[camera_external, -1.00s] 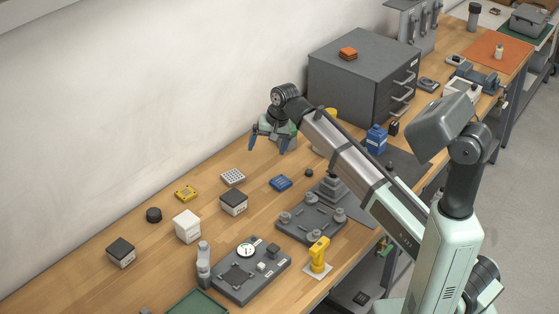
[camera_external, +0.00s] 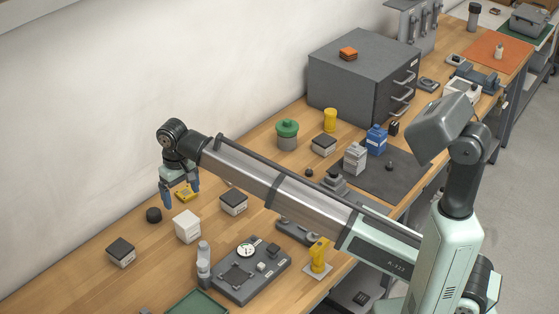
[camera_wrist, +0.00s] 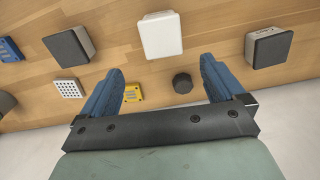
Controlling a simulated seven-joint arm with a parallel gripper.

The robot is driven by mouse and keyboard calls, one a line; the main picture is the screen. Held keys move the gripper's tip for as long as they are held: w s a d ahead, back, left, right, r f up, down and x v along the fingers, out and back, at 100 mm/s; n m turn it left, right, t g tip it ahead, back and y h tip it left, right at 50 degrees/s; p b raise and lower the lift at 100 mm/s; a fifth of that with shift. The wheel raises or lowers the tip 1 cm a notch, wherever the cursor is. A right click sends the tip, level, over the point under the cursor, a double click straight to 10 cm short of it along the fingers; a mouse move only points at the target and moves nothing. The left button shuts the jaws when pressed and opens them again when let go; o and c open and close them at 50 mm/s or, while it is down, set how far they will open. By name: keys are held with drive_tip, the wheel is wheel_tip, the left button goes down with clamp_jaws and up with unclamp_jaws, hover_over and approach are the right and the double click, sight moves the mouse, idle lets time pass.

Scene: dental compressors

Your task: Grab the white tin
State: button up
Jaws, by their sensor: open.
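The white tin (camera_external: 188,227) is a plain white block-shaped tin standing on the wooden bench in the external view. In the wrist view its white top (camera_wrist: 161,35) shows at the upper middle, beyond the fingertips. My gripper (camera_external: 181,194) is above the bench, behind the tin and nearer the wall. In the wrist view the blue fingers of my gripper (camera_wrist: 160,80) are spread wide with nothing between them at tip height. The tin is apart from both fingers.
A black round knob (camera_external: 153,215) and a yellow part (camera_external: 184,193) lie close below my gripper. Dark-topped boxes stand left (camera_external: 121,252) and right (camera_external: 233,202) of the tin. A clear bottle (camera_external: 203,259) and a grey fixture (camera_external: 250,270) stand in front. The wall is close behind.

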sight(185, 217)
wheel_tip(185, 217, down, 8)
drive_tip(key=shift+f, duration=0.2)
drive_tip(key=shift+s+d+f, duration=0.1)
drive_tip(key=shift+s+f, duration=0.1)
drive_tip(key=shift+f, duration=0.65)
drive_tip(key=shift+s+d+f, duration=0.1)
drive_tip(key=shift+s+f, duration=0.05)
drive_tip(key=shift+f, duration=0.75)
drive_tip(key=shift+s+f, duration=0.2)
drive_tip(key=shift+f, duration=0.65)
drive_tip(key=shift+c, duration=0.4)
drive_tip(key=c, duration=1.2)
drive_tip(key=shift+r, duration=0.15)
